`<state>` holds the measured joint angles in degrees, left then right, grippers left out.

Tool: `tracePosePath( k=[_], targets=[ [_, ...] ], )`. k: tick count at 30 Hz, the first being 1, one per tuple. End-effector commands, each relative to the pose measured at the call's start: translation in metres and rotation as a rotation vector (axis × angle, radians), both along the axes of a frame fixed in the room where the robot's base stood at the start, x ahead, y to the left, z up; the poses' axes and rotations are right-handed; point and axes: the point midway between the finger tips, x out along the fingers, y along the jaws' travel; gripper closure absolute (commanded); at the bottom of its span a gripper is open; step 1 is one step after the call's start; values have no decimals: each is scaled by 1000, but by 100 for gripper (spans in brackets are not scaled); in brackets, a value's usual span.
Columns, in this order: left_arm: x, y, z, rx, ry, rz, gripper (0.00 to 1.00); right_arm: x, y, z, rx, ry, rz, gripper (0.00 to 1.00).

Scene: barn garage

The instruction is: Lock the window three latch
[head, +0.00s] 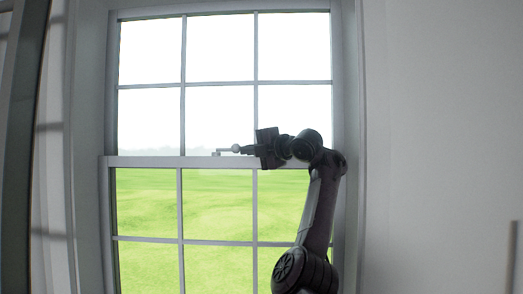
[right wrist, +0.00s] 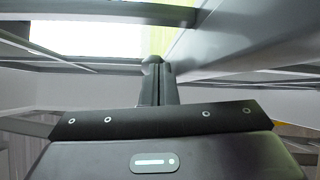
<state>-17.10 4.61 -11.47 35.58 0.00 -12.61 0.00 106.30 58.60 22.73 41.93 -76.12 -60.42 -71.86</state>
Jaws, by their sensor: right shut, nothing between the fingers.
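The window (head: 218,202) fills the middle of the head view, with white sky above and green grass below its middle rail. A small pale latch (head: 224,152) with a round knob sits on top of that rail. My right gripper (head: 246,150) is at the rail just right of the latch, pointing left, its tips at or very near the knob. In the right wrist view its fingers (right wrist: 158,84) are shut together and empty, with a rounded grey piece at their tips, likely the knob. Whether they touch it cannot be told. My left gripper is not in view.
A plain grey wall (head: 440,120) is right of the window. A dark upright frame (head: 22,150) stands at the far left. My right arm covers the window's lower right panes. The space in front of the left panes is clear.

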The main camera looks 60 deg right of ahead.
Motion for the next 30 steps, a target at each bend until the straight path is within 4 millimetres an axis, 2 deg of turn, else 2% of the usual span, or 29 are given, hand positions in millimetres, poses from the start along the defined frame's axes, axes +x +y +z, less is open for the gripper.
tracePosePath(
  k=[1,4,15,21,30],
  targets=[
    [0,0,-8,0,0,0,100,-11,1,-2,-3,-5,-4,100],
    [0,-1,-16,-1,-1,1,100,-34,5,1,-2,-12,-7,100],
    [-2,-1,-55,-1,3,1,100,-62,14,5,-2,-17,-4,100],
    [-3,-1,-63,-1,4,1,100,-74,16,8,-2,-16,-6,100],
    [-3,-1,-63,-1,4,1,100,-77,17,10,-3,-14,-8,100]
  ],
)
